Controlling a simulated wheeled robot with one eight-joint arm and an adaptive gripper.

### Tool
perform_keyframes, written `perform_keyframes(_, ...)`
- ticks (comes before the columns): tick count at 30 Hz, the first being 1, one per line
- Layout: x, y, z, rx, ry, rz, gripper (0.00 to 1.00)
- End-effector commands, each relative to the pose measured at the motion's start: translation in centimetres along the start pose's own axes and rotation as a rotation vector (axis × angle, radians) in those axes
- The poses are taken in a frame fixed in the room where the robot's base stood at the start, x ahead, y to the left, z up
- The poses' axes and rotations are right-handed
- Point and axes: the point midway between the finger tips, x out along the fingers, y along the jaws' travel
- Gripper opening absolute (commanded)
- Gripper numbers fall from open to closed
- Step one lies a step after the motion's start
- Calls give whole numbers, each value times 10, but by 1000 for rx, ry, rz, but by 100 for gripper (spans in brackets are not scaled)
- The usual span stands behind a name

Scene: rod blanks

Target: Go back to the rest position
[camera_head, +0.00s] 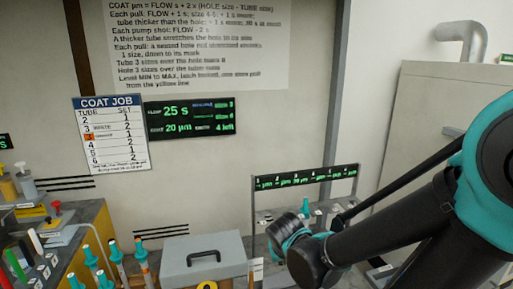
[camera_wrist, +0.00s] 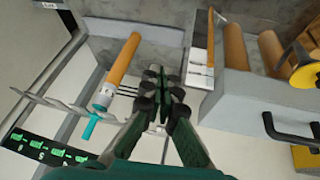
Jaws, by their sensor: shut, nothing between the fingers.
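My gripper (camera_wrist: 160,88) is shut and empty in the wrist view, its fingertips together over the grey bench. An orange-brown rod (camera_wrist: 124,60) with a pale collar and a teal end lies left of the fingertips in that view, apart from them. In the head view my arm reaches in from the right, and its wrist end is low in the middle, in front of the rack (camera_head: 257,200) with a green-lettered display. My fingertips cannot be made out there.
A grey lidded box (camera_head: 204,258) with a dark handle stands left of my wrist. Several teal-topped tubes stand further left beside a yellow cabinet (camera_head: 92,232). A job board (camera_head: 111,135) and a dark screen (camera_head: 190,118) hang on the wall. A large grey cabinet (camera_head: 415,120) stands behind my arm.

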Motion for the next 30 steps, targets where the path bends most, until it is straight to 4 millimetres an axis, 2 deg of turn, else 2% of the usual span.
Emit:
perform_keyframes(1, 2, 15, 5, 21, -21, 2, 0)
perform_keyframes(3, 3, 29, 10, 35, -46, -4, 0)
perform_keyframes(12, 3, 80, 38, 101, -112, -53, 0)
perform_keyframes(18, 1, 95, 48, 127, -120, -80, 0)
perform_keyframes(30, 0, 98, 50, 131, -120, -87, 0)
